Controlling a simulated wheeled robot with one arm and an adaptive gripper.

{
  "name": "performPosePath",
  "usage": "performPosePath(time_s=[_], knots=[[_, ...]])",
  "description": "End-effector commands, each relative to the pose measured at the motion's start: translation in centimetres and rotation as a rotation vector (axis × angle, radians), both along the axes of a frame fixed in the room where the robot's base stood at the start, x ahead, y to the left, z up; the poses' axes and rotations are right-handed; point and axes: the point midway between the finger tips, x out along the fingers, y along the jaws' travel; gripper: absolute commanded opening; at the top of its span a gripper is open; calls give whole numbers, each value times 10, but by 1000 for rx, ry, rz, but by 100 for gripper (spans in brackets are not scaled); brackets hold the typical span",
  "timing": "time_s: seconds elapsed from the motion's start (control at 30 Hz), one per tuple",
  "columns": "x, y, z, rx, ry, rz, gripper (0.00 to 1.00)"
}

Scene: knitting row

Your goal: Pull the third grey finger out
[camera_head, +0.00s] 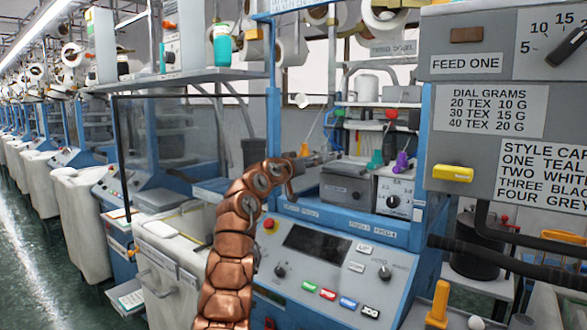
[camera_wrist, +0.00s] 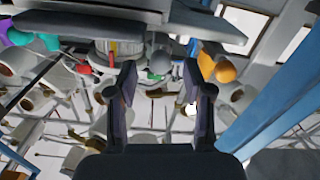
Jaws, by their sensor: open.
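My gripper (camera_head: 318,158) is at the end of my copper arm, in front of the open bay of the blue knitting machine (camera_head: 345,240). In the wrist view my gripper (camera_wrist: 159,68) is open, its two dark jaws apart with nothing held between them. A grey rounded piece (camera_wrist: 160,60) shows beyond and between the jaw tips, apart from them. I cannot tell whether it is the third grey finger. In the head view no grey finger can be made out for certain; my gripper and the grey box cover part of the bay.
Teal (camera_head: 375,160) and purple (camera_head: 402,163) pieces hang at the bay's right, above a dial box (camera_head: 394,196). A grey box (camera_head: 344,186) stands below my gripper. A style card (camera_head: 540,170) on the right panel reads four grey. An orange piece (camera_wrist: 226,70) shows right of the jaws.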

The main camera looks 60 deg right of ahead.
Motion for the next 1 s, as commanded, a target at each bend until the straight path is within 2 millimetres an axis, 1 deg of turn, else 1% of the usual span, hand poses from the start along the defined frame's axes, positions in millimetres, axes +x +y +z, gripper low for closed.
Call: performPosePath(time_s=[0.03,0.37,0.5,0.7,0.83,1.0], knots=[[2,6,0,-1,-1,3,51],[4,44,0,-3,5,4,51],[4,64,0,-2,1,0,51],[4,86,0,-3,3,0,51],[4,95,-1,1,2,1,51],[4,100,-1,1,3,1,51]])
